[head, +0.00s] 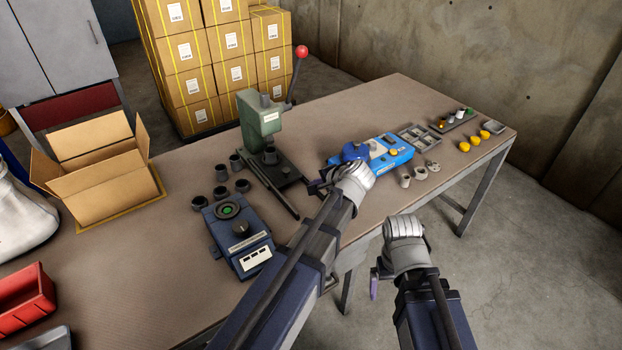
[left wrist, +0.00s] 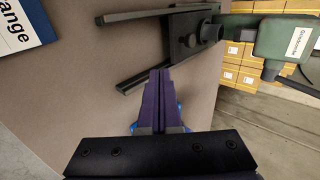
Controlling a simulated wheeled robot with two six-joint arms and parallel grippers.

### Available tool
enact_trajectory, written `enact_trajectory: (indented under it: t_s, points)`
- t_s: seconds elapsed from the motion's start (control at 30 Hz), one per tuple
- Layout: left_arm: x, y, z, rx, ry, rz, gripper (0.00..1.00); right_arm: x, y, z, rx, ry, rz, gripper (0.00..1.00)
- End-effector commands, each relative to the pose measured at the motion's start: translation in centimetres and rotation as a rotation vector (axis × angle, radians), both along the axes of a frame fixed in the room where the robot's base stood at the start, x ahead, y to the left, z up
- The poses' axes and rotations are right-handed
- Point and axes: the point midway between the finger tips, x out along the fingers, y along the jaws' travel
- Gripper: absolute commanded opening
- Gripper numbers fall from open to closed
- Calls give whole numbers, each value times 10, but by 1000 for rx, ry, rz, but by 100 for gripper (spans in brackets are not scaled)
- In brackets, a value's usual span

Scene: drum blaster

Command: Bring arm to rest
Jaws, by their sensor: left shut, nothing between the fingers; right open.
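My left gripper (head: 318,187) is over the table, between the green lever press (head: 261,118) and the blue device (head: 385,152). In the left wrist view its purple fingers (left wrist: 157,100) are together with nothing between them. The press base shows just beyond them in that view. My right gripper (head: 375,277) is off the table's front edge, over the floor, away from any object. One purple finger shows there; the rest is largely hidden by the wrist.
The table (head: 180,262) also carries a dark blue control box (head: 238,232), several dark cups (head: 221,172), an open cardboard box (head: 105,180), a red bin (head: 22,292), a small parts tray (head: 419,136) and yellow pieces (head: 464,146). Stacked cartons (head: 185,50) stand behind. Floor at right is clear.

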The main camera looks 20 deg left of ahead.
Motion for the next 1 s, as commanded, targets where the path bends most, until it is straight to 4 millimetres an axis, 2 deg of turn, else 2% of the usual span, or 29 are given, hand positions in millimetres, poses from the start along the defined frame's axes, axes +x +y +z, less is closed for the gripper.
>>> enact_trajectory:
  t_s: [0.4, 0.47, 0.57, 0.8, 0.9, 1.0]
  points:
    - [-4, -5, 4, -1, 0, -1, 0, 0, 0, 5, 0, 0, 0, 100]
    - [-9, -7, 5, -16, 5, 7, 0, 0, 0, 8, 0, 0, 0, 100]
    - [-40, -23, 5, -109, 38, 50, 0, 0, 0, 22, 0, 0, 0, 100]
    - [-157, -93, 1, -440, 226, 227, 0, 0, 0, 59, 0, 0, 0, 100]
    - [-195, -116, 3, -530, 305, 281, 0, 0, 0, 68, 0, 0, 0, 100]
    - [-220, -130, 6, -585, 362, 317, 0, 0, 0, 74, 0, 0, 0, 100]
